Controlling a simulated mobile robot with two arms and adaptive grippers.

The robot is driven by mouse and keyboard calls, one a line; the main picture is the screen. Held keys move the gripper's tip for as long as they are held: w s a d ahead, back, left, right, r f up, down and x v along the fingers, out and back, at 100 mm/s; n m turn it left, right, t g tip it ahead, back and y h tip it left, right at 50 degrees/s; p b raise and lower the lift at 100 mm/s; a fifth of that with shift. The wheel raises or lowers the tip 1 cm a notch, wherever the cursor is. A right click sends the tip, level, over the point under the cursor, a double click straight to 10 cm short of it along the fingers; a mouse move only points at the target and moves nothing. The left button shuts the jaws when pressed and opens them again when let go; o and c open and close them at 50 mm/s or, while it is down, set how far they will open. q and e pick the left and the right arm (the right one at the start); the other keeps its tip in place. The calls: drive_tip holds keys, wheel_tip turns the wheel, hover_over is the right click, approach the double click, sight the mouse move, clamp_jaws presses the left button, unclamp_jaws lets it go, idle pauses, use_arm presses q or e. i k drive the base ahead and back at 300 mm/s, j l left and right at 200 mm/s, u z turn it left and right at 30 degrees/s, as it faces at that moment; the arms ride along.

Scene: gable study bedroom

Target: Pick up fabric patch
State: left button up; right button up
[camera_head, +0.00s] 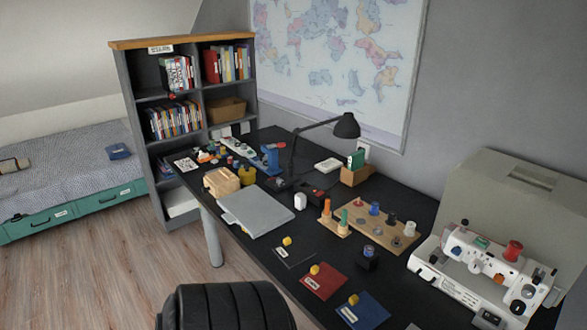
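Flat coloured squares that look like fabric pieces lie along the front of the black desk (300,250). They are a red square (319,287), a blue square (372,312) and a dark square (290,256). Each has a small pale label and a small yellow object on or beside it. A small folded blue item (118,151) lies on the bed; I cannot tell if it is cloth. Which of these is the fabric patch is not clear. Neither of my grippers shows.
A black chair back (226,308) stands before the desk. A white sewing machine (482,272) and its beige case (520,200) are at the right. A desk lamp (346,127), grey laptop-like slab (256,212) and spool board (376,228) crowd the desk. Floor at left is clear.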

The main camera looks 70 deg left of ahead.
sight(323, 280)
drive_tip(key=u, duration=2)
